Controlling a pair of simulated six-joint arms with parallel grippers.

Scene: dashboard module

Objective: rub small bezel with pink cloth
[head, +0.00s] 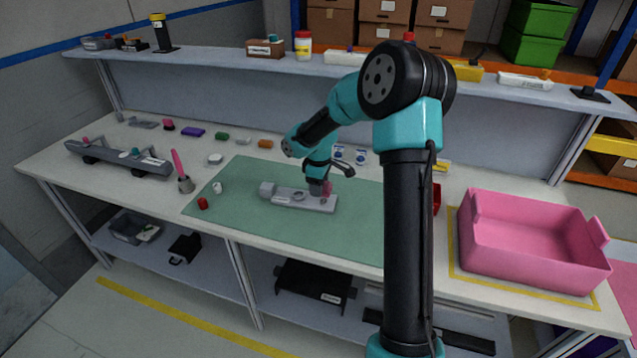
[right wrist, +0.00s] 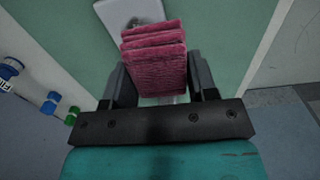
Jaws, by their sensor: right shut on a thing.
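A light grey bezel piece (head: 290,197) lies flat on the green mat (head: 245,180), with a raised round part at its left end. My right gripper (head: 322,186) is over its right end, pointing down, shut on the folded pink cloth (right wrist: 155,58). In the right wrist view the cloth sits between the two dark fingers of the gripper (right wrist: 160,80), and part of the grey bezel (right wrist: 122,14) shows beyond it. The cloth looks close to the bezel's right end, but I cannot tell whether it touches. My left gripper is not in view.
A pink bin (head: 540,240) stands at the right of the table. A long grey bar (head: 120,158) lies at the far left. A grey holder with a pink stick (head: 182,175) and a red cap (head: 203,203) are left of the bezel.

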